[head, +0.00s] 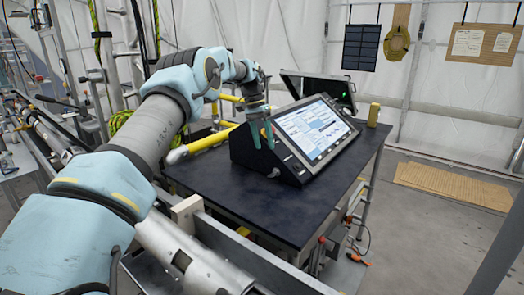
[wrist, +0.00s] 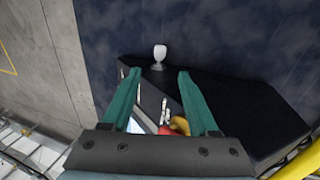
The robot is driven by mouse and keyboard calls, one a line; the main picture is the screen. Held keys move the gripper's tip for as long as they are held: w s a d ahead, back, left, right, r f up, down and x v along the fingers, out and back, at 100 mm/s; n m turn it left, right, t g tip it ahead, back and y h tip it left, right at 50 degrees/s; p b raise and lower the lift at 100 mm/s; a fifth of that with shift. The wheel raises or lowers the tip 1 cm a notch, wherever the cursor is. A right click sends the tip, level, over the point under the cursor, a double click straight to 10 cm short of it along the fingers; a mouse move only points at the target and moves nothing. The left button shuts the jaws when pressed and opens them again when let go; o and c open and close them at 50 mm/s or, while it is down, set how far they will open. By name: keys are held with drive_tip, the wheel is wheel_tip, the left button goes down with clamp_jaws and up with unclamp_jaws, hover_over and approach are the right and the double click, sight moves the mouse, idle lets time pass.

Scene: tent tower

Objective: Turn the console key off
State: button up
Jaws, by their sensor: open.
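The console (head: 268,158) is a dark sloped box with a lit screen (head: 316,127), standing on the dark table. A small pale key-like piece (head: 275,172) shows low on its front side. In the wrist view, a pale round-headed piece on a short stem (wrist: 160,53) sticks out from the console's edge (wrist: 245,105); it looks like the key. Which way it is turned is unclear. My gripper (head: 262,136) points down over the console's left part. Its green fingers are open (wrist: 158,75), with the pale piece just beyond the tips and apart from them.
Red and yellow parts (wrist: 179,125) show between my fingers, close to the console. The table's front (head: 245,208) is clear.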

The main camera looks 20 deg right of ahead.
drive_tip(key=shift+r, duration=0.25)
